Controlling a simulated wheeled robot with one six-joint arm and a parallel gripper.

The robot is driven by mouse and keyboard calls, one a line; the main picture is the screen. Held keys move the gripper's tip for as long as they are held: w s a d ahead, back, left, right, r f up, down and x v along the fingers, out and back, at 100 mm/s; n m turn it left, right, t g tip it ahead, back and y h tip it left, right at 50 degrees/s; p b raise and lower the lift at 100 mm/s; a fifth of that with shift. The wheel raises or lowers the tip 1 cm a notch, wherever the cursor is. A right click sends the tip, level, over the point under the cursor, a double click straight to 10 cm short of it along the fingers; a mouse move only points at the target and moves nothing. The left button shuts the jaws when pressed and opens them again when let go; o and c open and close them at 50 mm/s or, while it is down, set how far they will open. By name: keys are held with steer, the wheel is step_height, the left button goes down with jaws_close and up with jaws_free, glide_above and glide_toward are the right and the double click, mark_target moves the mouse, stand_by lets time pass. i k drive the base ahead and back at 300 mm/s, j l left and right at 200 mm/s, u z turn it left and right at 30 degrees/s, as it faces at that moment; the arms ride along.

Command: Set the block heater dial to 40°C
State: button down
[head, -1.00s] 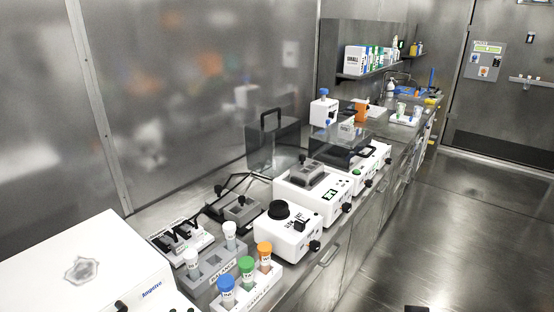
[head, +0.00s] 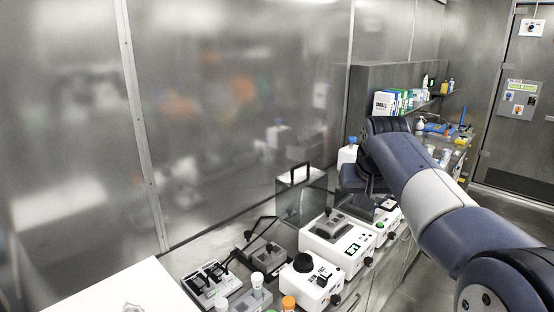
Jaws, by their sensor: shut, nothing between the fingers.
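The block heater (head: 319,250) is a white box with a grey block on top and a small green-lit display (head: 353,247). It stands on the bench, right of centre in the head view. Its black dial (head: 367,261) is on the front face at the lower right; its setting is too small to read. My arm comes in from the right, and its dark end, with my gripper (head: 366,188), is above and behind the heater, apart from the dial. The gripper is shut and empty; its fingers are hard to make out against the dark background.
A white device with a round black top (head: 304,263) stands in front of the heater, and another white device (head: 388,217) behind it. A clear-sided dark box (head: 291,200) is at the wall. Tube racks and a white machine (head: 125,293) fill the near bench.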

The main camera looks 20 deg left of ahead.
mark_target(368, 261)
steer(key=i+l+u, duration=0.15)
steer(key=i+u, duration=0.15)
steer(key=u, duration=0.2)
steer(key=i+l+u, duration=0.25)
steer(key=u, duration=0.2)
steer(key=i+l+u, duration=0.2)
steer(key=l+u, duration=0.3)
steer(key=j, duration=0.15)
